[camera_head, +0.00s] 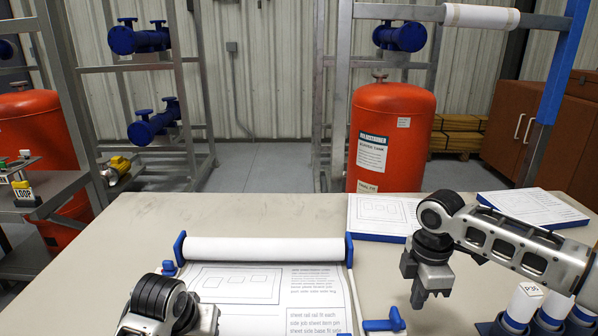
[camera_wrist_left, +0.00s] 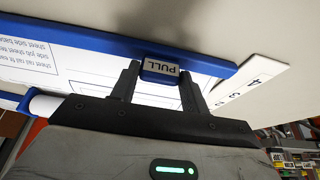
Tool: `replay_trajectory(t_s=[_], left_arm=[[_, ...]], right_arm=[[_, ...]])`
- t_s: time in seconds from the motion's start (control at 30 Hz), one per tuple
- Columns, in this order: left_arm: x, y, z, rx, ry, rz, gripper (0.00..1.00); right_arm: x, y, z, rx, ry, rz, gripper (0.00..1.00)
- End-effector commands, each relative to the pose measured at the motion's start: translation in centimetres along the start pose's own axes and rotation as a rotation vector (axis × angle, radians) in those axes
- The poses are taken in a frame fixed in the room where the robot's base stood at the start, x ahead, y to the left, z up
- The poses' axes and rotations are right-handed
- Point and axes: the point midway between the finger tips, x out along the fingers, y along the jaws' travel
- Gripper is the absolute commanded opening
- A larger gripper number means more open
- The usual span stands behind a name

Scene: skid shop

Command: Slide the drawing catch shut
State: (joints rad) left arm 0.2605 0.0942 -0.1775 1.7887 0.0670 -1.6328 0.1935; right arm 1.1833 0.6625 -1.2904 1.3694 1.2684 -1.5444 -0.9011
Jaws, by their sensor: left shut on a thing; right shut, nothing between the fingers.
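The drawing holder lies on the bench, with a white roll (camera_head: 265,250) between blue end brackets and a printed drawing sheet (camera_head: 318,316) below it. A blue knob (camera_head: 168,268) is on its left side and a blue catch-like piece (camera_head: 385,324) at its lower right. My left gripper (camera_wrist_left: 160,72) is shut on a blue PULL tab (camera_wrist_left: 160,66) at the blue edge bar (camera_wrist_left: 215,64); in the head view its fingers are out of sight. My right gripper (camera_head: 431,297) is shut and empty, above the bench to the right of the holder.
Paper stacks (camera_head: 380,215) (camera_head: 532,207) lie at the back right of the bench (camera_head: 140,225). White rolls in blue holders (camera_head: 523,304) stand at the lower right, under my right arm. The bench left of the holder is clear. A red tank (camera_head: 390,130) stands behind.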

Motion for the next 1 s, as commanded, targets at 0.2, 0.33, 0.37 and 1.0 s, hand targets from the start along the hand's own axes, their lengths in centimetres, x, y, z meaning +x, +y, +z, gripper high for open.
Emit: replay_trajectory(t_s=[0.2, 0.33, 0.37, 1.0], left_arm=[[0.1, 0.0, 0.3, 0.001, -0.013, 0.0, 0.25], [0.1, 0.0, 0.4, 0.001, -0.013, 0.0, 0.25], [0.1, 0.0, 0.4, 0.001, -0.013, 0.0, 0.25], [0.2, 0.0, 0.4, 0.001, -0.014, 0.0, 0.25]], right_arm=[[0.9, 0.0, 0.0, 0.0, 0.0, 0.001, 0.0], [1.5, 0.0, 0.0, 0.0, 0.001, 0.0, 0.0], [1.6, 0.0, 0.0, -0.001, 0.001, -0.001, 0.0], [4.1, 0.0, 0.0, 0.0, 0.0, 0.0, 0.0]])
